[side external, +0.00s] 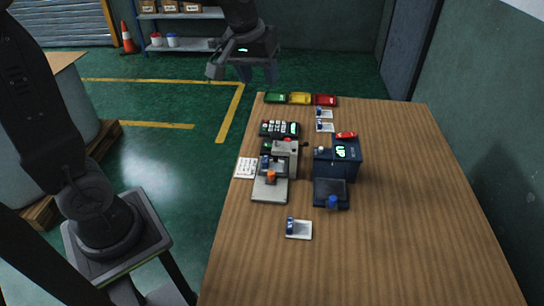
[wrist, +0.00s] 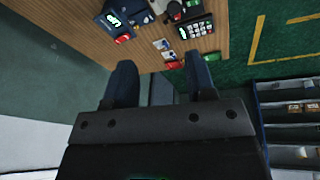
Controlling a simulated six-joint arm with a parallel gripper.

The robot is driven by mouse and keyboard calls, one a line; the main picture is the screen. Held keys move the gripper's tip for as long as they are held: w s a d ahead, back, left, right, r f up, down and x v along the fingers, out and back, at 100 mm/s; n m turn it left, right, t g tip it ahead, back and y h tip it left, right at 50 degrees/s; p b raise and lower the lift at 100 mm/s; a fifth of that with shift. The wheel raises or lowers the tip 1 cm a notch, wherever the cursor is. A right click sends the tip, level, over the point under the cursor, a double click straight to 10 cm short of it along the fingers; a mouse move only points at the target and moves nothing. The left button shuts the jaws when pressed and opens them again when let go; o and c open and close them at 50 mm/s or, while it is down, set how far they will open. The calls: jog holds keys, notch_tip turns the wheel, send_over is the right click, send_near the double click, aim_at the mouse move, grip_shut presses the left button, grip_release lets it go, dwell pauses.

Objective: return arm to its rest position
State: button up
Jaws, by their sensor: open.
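My gripper (side external: 257,78) hangs in the air beyond the far end of the wooden table (side external: 400,240) in the side view. Its jaws point down and are apart, with nothing between them. In the wrist view the two dark fingers (wrist: 161,62) are spread wide and empty. The tabletop and its devices show beyond them, well away from the fingertips. My gripper touches nothing that I can see. The rest position itself is not marked in either view.
Green (side external: 275,98), yellow (side external: 300,98) and red (side external: 325,100) trays line the table's far edge. A keypad device (side external: 280,129), a grey machine (side external: 285,150) and a dark blue machine with a lit display (side external: 338,163) stand nearer. Shelving (side external: 180,48) stands behind. The near tabletop is mostly clear.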

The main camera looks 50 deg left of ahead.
jog(key=s+d+m+t, duration=0.1)
jog(key=s+d+m, duration=0.1)
jog(key=s, duration=0.7)
jog(key=s+d+f+m+t, duration=0.1)
jog(key=s+m, duration=0.3)
jog(key=s, duration=0.4)
jog(key=shift+s+d+f, duration=0.25)
jog(key=shift+s+d, duration=0.1)
jog(key=shift+d, duration=0.25)
